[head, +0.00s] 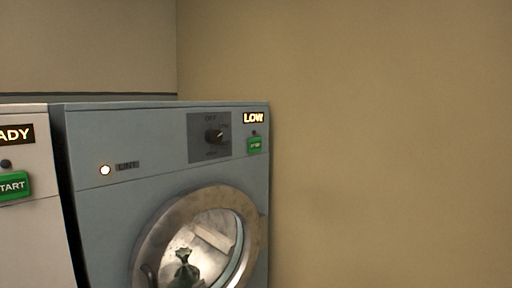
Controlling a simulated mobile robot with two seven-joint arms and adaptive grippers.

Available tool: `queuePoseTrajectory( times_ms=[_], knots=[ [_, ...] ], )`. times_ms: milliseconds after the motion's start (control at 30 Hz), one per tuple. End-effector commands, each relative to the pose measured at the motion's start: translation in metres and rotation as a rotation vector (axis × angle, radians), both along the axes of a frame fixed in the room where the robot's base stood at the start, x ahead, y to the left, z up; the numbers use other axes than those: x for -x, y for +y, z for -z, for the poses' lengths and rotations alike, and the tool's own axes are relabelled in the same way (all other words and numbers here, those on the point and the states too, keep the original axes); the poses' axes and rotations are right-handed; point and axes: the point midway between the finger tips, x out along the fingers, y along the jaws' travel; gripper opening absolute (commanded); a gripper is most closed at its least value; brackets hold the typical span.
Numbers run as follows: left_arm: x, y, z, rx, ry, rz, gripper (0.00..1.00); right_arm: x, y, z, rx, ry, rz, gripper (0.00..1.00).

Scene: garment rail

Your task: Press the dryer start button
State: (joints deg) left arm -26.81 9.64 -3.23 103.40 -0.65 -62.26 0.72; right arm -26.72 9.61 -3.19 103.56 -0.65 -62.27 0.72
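A blue-grey dryer (110,220) stands in the middle left of the head view. Its small green start button (254,145) is at the upper right of its front, below a lit display reading LOW (253,118). A dark dial (214,136) sits on a grey panel left of the button. A round lamp beside a LINT label (105,170) glows at the left. The round metal-rimmed door (150,240) looks closed, with a dark green item (185,270) visible behind its glass. Neither of my grippers is in view.
A paler machine (30,235) stands at the left edge, with its own green START button (13,186) and a display ending in ADY (16,134). A narrow dark gap separates the machines. A plain tan wall (390,140) fills the right side.

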Motion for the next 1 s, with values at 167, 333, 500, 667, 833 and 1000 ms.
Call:
queuePoseTrajectory(
  times_ms=[167,333,500,667,833,1000],
  knots=[
    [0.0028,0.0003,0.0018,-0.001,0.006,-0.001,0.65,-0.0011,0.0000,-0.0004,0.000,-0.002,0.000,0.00],
    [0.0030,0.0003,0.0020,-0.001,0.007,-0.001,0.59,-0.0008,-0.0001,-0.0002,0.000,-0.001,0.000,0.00],
    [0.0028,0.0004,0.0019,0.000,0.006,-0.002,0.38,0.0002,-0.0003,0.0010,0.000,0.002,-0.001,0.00],
    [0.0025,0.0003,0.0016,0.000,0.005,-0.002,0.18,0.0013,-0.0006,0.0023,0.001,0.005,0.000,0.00],
    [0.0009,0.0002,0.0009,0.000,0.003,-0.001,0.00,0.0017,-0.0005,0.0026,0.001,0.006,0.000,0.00],
    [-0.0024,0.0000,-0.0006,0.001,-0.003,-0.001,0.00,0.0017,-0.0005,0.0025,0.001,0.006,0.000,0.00]
  ],
)
